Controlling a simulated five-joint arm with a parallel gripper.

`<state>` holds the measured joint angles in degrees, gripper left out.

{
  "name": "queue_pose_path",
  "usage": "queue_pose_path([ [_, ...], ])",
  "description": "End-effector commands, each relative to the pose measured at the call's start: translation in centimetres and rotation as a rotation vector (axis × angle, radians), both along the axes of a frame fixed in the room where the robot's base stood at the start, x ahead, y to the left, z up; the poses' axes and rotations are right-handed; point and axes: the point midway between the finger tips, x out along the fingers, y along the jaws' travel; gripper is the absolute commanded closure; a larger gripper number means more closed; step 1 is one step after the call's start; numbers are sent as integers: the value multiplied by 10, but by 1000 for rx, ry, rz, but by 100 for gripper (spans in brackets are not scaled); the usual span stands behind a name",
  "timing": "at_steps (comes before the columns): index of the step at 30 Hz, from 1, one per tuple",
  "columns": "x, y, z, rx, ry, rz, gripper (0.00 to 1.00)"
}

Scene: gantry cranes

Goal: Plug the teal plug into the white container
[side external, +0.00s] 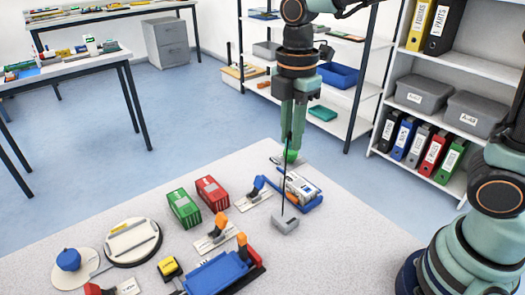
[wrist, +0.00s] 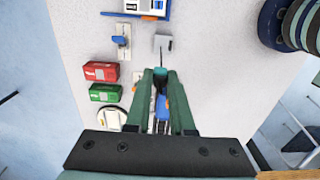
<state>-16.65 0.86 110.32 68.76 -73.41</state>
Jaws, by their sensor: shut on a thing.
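My gripper (side external: 291,152) is shut on the small teal plug (side external: 291,157) and holds it at its fingertips, pointing down above the far part of the table. In the wrist view the plug (wrist: 160,73) shows between my fingertips (wrist: 160,76). The white container (side external: 302,185) lies in a blue cradle (side external: 311,207), nearer the side camera than my gripper. The container (wrist: 147,7) is cut off at the top edge of the wrist view. The plug looks apart from it. Its socket cannot be made out.
A grey box (side external: 285,223) stands near the cradle, with a thin dark line rising from it towards my gripper. Green (side external: 184,208) and red (side external: 212,193) containers stand to the left. A blue-and-orange crane model (side external: 222,270) and a round white tray (side external: 132,242) are nearer.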

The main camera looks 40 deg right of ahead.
Motion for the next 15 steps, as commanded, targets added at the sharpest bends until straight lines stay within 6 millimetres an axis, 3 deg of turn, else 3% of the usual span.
queue_pose_path([
  [9, 12, -59, -81, -1, 9, -7, 100],
  [15, 11, -80, -110, 0, 4, -3, 100],
])
